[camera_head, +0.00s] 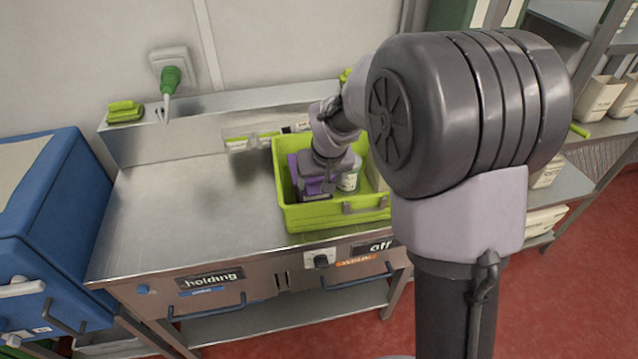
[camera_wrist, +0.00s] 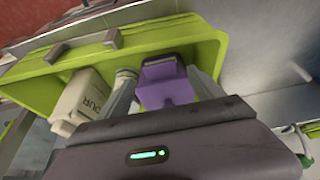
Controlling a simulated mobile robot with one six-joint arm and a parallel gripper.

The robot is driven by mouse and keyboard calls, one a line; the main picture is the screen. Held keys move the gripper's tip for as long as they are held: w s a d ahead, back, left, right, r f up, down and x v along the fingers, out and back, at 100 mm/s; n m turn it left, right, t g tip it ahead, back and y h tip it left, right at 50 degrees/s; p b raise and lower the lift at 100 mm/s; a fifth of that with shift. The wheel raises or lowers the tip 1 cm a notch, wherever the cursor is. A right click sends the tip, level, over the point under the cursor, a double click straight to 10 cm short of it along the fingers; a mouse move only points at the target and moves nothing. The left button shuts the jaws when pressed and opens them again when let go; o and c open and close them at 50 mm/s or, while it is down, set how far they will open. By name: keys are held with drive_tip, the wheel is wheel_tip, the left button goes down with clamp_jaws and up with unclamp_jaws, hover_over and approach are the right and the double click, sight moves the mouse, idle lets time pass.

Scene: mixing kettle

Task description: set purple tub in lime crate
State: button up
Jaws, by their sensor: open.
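The lime crate (camera_head: 326,216) stands on the right part of the steel counter. The purple tub (camera_head: 292,165) is inside the crate, mostly hidden behind my gripper (camera_head: 318,193) in the head view. In the wrist view the purple tub (camera_wrist: 165,82) sits between the two fingers of my gripper (camera_wrist: 165,92), within the walls of the lime crate (camera_wrist: 195,38). The fingers are open, one on each side of the tub. I cannot tell whether either finger touches it.
The counter's left part (camera_head: 180,220) is clear. A blue cabinet (camera_head: 45,220) stands at left, shelves with boxes at right.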

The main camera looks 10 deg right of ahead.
drive_tip(key=s+a+r+m+p, duration=0.1)
drive_tip(key=s+r+m, duration=0.1)
drive_tip(key=s+r, duration=1.05)
drive_tip(key=s+a+r+m+t+y, duration=0.15)
drive_tip(key=s+r, duration=0.25)
drive_tip(key=s, duration=0.7)
drive_tip(key=s+a+f+b, duration=0.1)
drive_tip(key=s+f+b, duration=0.3)
drive_tip(key=s+f, duration=0.1)
drive_tip(key=shift+s+a+f+m, duration=0.15)
drive_tip(key=shift+s+f+m, duration=0.15)
drive_tip(key=shift+s+m, duration=0.2)
